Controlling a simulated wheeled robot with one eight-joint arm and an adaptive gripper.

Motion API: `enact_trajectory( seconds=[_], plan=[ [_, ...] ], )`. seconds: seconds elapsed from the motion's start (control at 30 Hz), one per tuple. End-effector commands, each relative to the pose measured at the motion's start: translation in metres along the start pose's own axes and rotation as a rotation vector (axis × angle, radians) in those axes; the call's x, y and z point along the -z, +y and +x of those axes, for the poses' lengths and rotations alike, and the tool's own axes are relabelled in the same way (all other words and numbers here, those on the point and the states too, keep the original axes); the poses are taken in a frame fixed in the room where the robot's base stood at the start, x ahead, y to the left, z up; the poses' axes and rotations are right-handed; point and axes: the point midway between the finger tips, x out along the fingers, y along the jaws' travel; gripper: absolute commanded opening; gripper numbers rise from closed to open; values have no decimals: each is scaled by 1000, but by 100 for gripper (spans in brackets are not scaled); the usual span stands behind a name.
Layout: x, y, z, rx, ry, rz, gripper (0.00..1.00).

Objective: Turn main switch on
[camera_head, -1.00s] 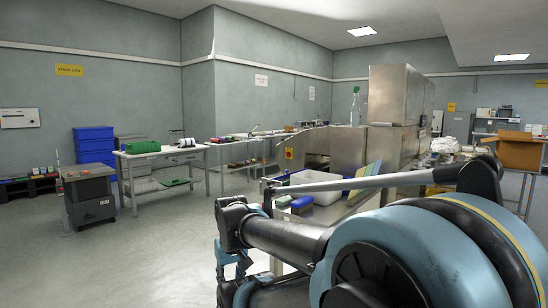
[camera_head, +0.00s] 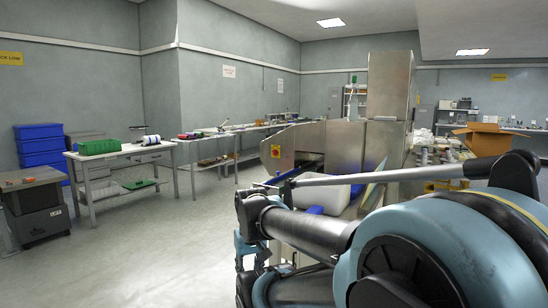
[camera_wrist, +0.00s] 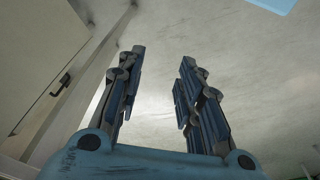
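A small yellow plate with a red part (camera_head: 275,151), which looks like a main switch, is on the left end of the steel flow wrapper (camera_head: 345,147) in the head view. It is too small to tell its position. My gripper (camera_wrist: 162,58) is open and empty in the wrist view, its two fingers apart over bare floor. In the head view my arm fills the lower right, and my gripper hangs low, mostly hidden and well short of the switch. The switch does not show in the wrist view.
A white bin (camera_head: 329,193) stands in front of the wrapper, partly behind my arm. A table with a green crate (camera_head: 98,147) and a dark grey lift cart (camera_head: 37,208) are at left. An open cardboard box (camera_head: 491,138) is at right. The floor at centre left is clear.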

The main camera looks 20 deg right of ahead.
Motion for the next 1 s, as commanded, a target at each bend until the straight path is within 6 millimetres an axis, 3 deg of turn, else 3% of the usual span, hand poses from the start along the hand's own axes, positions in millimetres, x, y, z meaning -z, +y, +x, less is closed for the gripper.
enact_trajectory(
  seconds=[0.07,0.13,0.27,0.37,0.6,0.8,1.0],
  plan=[
    [0,0,0,0,0,0,36],
    [-2,0,-4,-1,10,0,51],
    [15,2,-16,-8,62,-2,53],
    [55,9,-33,-24,144,-10,53],
    [172,31,-86,-122,356,-77,53],
    [246,58,-114,-256,417,-187,53],
    [309,89,-129,-414,411,-318,53]
  ],
)
